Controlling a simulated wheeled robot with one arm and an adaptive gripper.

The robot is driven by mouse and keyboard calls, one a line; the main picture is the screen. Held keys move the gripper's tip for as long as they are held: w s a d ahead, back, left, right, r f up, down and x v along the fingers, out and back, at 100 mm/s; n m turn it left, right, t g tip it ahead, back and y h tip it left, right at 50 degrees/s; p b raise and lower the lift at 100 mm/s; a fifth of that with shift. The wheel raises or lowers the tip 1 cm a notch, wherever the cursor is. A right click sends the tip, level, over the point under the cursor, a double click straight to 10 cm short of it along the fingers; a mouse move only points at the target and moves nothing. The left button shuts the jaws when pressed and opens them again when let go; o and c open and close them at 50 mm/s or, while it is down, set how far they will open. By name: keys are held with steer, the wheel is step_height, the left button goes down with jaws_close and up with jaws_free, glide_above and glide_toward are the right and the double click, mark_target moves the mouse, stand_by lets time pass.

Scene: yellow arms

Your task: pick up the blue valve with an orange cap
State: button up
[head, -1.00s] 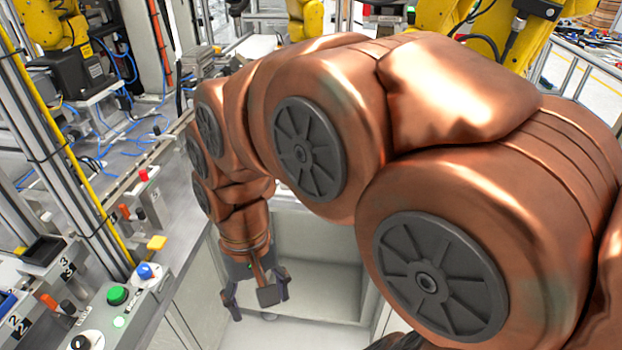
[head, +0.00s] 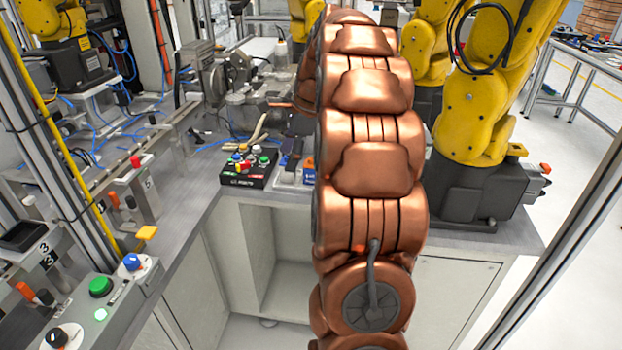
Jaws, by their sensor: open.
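A small blue piece with an orange top (head: 309,172) stands at the back of the grey worktop, just left of my copper arm. It looks like the blue valve with the orange cap, but it is too small to be certain. My arm stretches away over the worktop and covers what lies behind it. My gripper is hidden in the head view, so its place relative to the valve does not show.
A black button box (head: 248,168) stands left of the blue piece. Yellow robot arms (head: 478,110) stand behind and right of my arm. A control panel with a green button (head: 101,286) lies at the left. A metal frame post (head: 560,200) rises at the right.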

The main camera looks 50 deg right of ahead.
mark_target(311, 163)
steer(key=d+m, duration=0.1)
steer(key=d, duration=0.2)
steer(key=d+f+m, duration=0.1)
steer(key=d+m, duration=0.1)
steer(key=d, duration=0.1)
steer(key=d+f+m+t+b, duration=0.1)
steer(key=d, duration=0.2)
steer(key=shift+d, duration=0.3)
steer(key=shift+s+x, duration=0.1)
steer(key=shift+x, duration=1.8)
steer(key=shift+s+x, duration=0.15)
steer(key=shift+x, duration=1.8)
steer(key=shift+d+f, duration=0.1)
steer(key=shift+c, duration=0.4)
steer(key=c, duration=1.2)
